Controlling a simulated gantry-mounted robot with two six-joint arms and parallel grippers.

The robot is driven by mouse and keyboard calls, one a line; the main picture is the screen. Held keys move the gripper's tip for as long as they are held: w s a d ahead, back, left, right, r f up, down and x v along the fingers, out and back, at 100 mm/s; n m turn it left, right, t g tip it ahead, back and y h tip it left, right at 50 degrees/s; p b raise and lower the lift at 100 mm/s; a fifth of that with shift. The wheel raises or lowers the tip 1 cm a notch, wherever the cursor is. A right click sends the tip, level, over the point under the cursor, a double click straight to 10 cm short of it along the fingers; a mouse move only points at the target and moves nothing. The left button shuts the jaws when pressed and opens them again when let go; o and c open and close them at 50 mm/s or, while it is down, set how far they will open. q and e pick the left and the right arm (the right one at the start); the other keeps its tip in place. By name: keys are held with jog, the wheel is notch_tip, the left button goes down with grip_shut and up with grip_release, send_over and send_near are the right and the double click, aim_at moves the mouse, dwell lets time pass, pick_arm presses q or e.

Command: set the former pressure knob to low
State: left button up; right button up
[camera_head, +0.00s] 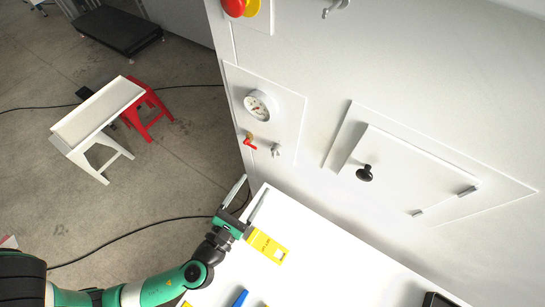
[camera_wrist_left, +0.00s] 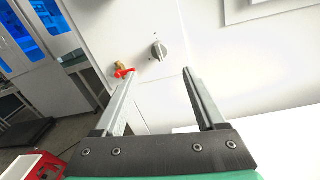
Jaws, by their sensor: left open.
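The grey pressure knob (camera_head: 276,150) sits on the former's white side panel, below the round dial gauge (camera_head: 257,106). In the left wrist view the knob (camera_wrist_left: 158,51) shows as a round grey dial with a raised grip bar, which stands nearly upright in that picture. My left gripper (camera_head: 251,187) is open and empty, a little below the knob in the head view and apart from it. In the left wrist view the knob lies beyond and between the two fingers. Any setting marks are too small to read. My right gripper is in neither view.
A red valve handle (camera_head: 249,144) with a brass body sits just left of the knob. A door with a black handle (camera_head: 364,173) is to the right. A red and yellow emergency stop (camera_head: 235,7) is above.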

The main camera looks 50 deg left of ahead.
aim_at(273, 155)
pick_arm(q)
jog(key=p+x, duration=0.1)
jog(key=x, duration=1)
jog(key=shift+w, duration=0.1)
grip_shut()
